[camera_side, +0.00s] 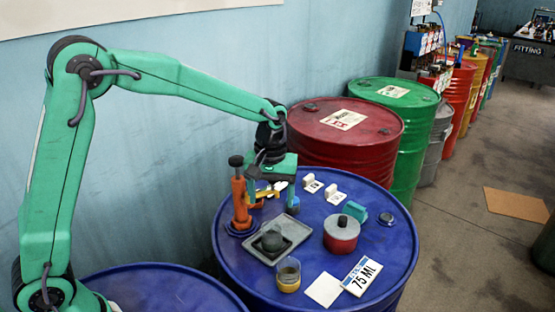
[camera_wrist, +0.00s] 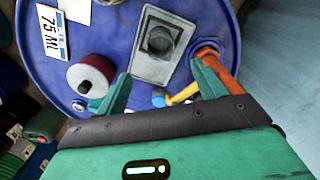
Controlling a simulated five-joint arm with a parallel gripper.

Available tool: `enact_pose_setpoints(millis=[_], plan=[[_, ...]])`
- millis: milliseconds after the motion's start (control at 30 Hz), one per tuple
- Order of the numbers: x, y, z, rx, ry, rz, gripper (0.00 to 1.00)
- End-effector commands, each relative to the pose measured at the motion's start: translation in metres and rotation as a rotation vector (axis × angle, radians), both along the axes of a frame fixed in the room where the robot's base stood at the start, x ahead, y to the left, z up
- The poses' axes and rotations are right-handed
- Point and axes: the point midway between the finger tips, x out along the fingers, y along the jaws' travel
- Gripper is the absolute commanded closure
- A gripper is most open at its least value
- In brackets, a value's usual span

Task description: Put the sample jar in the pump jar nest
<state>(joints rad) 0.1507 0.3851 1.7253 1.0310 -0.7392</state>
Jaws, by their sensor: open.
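A small clear jar with a yellow-brown lower part (camera_side: 288,276), which looks like the sample jar, stands upright at the front of the blue drum top. The orange hand pump (camera_side: 240,203) stands at the drum's left side, and its yellow spout shows in the wrist view (camera_wrist: 183,95). A small blue cup-like piece (camera_side: 293,206) sits near the spout; I cannot tell whether it is the pump jar nest. My gripper (camera_side: 272,194) is open above the back of the drum, beside the pump. In the wrist view its fingers (camera_wrist: 160,78) are apart with nothing held between them.
A red drum (camera_side: 320,150) stands behind.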

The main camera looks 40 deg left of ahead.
Motion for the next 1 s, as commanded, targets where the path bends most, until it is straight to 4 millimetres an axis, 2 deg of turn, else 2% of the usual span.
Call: enact_pose_setpoints(millis=[333,533,767,1000], plan=[[-0.001,0.001,0.002,0.000,-0.004,-0.003,0.30],[-0.012,0.006,0.018,-0.004,-0.033,-0.034,0.30],[-0.042,0.020,0.053,-0.006,-0.104,-0.116,0.30],[-0.085,0.035,0.086,0.003,-0.193,-0.222,0.30]])
